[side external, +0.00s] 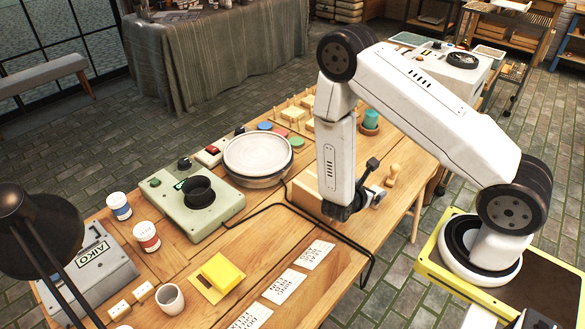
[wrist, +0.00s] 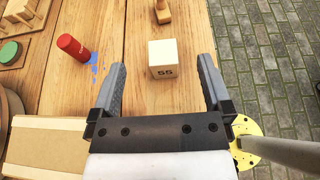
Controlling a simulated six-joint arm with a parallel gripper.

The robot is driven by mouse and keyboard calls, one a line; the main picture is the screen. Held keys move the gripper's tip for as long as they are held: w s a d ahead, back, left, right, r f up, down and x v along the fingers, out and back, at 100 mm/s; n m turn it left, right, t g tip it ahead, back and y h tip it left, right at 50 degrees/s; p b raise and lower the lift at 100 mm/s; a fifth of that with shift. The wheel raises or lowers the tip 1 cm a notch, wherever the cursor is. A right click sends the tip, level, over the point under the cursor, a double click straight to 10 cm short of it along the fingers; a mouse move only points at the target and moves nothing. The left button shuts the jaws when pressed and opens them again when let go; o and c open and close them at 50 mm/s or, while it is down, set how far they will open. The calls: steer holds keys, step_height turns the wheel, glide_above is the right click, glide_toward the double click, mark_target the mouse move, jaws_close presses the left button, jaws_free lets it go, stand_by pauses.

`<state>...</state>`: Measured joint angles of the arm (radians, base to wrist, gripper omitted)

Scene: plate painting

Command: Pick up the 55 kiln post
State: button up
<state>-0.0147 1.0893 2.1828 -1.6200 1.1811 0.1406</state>
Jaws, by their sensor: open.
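The 55 kiln post (wrist: 162,58) is a small cream block with the number 55 on its near face. In the wrist view it stands upright on the wooden table, between the lines of my two fingers and apart from both. My gripper (wrist: 162,70) is open and empty, with one finger on each side of the post. In the side view my gripper (side external: 342,212) hangs low over the right part of the table, and the arm hides much of what is near it. I cannot make out the number on any block there.
A wooden peg-like piece (wrist: 162,12) stands beyond the post. The table edge and brick floor (wrist: 265,60) are close on the right.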

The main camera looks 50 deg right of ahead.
mark_target(377, 189)
step_height(377, 189, down, 4)
steer(key=shift+r, duration=0.25)
steer(key=shift+x, duration=0.85)
steer(key=shift+d, duration=0.1)
steer(key=shift+x, duration=2.85)
jaws_close()
